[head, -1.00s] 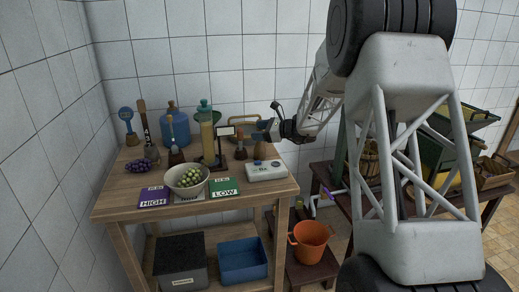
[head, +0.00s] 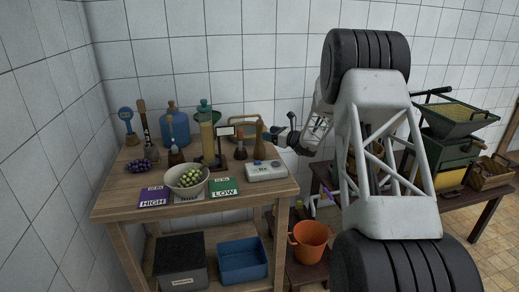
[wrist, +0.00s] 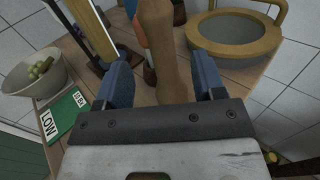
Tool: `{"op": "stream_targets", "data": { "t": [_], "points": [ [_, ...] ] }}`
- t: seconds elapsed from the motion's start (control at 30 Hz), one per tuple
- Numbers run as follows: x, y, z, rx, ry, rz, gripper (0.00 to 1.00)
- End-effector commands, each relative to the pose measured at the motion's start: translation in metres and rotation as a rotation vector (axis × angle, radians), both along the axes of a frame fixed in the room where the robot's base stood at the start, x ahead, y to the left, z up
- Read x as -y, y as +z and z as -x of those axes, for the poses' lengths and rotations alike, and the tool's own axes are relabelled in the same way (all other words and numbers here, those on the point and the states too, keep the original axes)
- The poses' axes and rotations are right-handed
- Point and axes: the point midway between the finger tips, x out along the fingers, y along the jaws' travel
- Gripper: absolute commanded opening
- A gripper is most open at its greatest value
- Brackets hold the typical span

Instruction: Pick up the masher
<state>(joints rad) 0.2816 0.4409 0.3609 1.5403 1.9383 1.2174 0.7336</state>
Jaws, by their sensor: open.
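A tall brown wooden piece, which looks like the masher (head: 259,143), stands upright near the right back of the wooden table. In the wrist view, the masher (wrist: 164,45) rises between the two blue fingers of my gripper (wrist: 163,80), with gaps on both sides. My gripper (head: 271,136) is open, at the masher's right side in the head view. I cannot tell whether it touches the masher. The masher's lower end is hidden in the wrist view.
A wooden-rimmed round sieve (wrist: 237,25) is beyond the right finger. A bowl of grapes (head: 187,178), a green LOW card (head: 223,187), a purple HIGH card (head: 154,197) and a white scale (head: 266,171) are on the table. Bottles stand close at the left.

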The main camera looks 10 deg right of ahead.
Motion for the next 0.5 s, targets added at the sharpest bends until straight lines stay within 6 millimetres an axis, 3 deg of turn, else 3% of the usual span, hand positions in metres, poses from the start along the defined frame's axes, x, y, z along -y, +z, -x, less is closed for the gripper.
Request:
{"op": "stream_targets", "data": {
  "t": [0.5],
  "points": [
    [-0.018,0.0,-0.018,0.0,0.0,0.0,0.63]
  ]
}}
